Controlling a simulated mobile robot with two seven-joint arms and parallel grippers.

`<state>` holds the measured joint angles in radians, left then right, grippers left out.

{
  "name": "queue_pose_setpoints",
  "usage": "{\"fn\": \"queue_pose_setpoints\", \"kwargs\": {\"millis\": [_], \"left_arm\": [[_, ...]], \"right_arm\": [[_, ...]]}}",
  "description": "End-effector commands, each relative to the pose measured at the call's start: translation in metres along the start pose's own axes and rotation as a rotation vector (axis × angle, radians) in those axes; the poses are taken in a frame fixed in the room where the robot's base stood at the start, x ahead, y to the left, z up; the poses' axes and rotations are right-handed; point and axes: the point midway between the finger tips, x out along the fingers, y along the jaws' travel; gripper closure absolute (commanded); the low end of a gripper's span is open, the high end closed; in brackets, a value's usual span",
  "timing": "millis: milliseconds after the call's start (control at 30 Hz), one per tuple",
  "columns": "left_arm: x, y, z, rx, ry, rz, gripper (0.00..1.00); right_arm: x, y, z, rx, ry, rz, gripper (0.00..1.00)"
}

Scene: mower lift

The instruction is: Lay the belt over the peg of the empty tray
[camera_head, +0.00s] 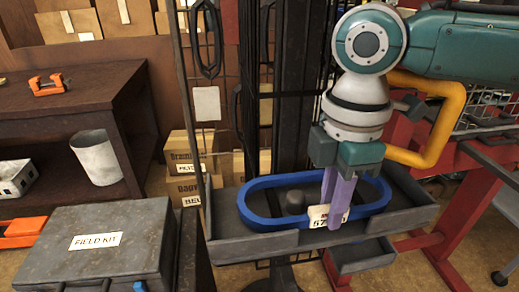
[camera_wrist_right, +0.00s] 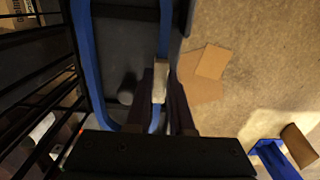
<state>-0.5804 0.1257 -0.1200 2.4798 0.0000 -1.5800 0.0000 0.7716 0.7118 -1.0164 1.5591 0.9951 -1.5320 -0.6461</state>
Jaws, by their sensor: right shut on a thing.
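The blue belt (camera_head: 262,221) is a long oval loop with a white tag (camera_head: 318,216). It is at the grey tray (camera_head: 385,221), and the dark round peg (camera_head: 295,200) shows inside the loop. I cannot tell whether the belt rests on the tray floor or hangs just above it. My right gripper (camera_head: 338,212) points down, shut on the belt's near side by the tag. In the right wrist view the belt (camera_wrist_right: 82,55) runs along both sides of the peg (camera_wrist_right: 127,90), and the tag (camera_wrist_right: 160,80) is between the fingers. My left gripper is not in view.
A dark post with a wire rack (camera_head: 300,90) stands behind the tray. A lower grey tray (camera_head: 362,256) and a red frame (camera_head: 470,215) are at the right. A grey FIELD KIT case (camera_head: 95,270) is at the left, near a shelf with a white cup (camera_head: 97,158).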

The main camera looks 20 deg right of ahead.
Motion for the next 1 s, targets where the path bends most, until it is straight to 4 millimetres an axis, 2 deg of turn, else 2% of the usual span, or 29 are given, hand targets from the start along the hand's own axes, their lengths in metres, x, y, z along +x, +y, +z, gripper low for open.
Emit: {"fn": "queue_pose_setpoints", "kwargs": {"millis": [33, 300, 600, 767, 1000], "left_arm": [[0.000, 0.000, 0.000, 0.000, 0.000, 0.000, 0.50], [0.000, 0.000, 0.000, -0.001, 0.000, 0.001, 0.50], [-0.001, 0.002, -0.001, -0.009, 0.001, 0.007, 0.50], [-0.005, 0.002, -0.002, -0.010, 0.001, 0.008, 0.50], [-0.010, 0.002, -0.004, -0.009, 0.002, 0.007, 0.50]], "right_arm": [[0.002, 0.000, 0.000, 0.000, 0.000, -0.001, 0.79], [0.001, 0.000, 0.000, 0.000, 0.000, -0.001, 0.50], [-0.003, 0.000, 0.000, -0.001, -0.001, 0.001, 0.50], [-0.028, 0.001, 0.000, 0.000, 0.001, 0.003, 0.50], [-0.083, 0.001, 0.000, 0.000, 0.001, 0.003, 0.50]]}}
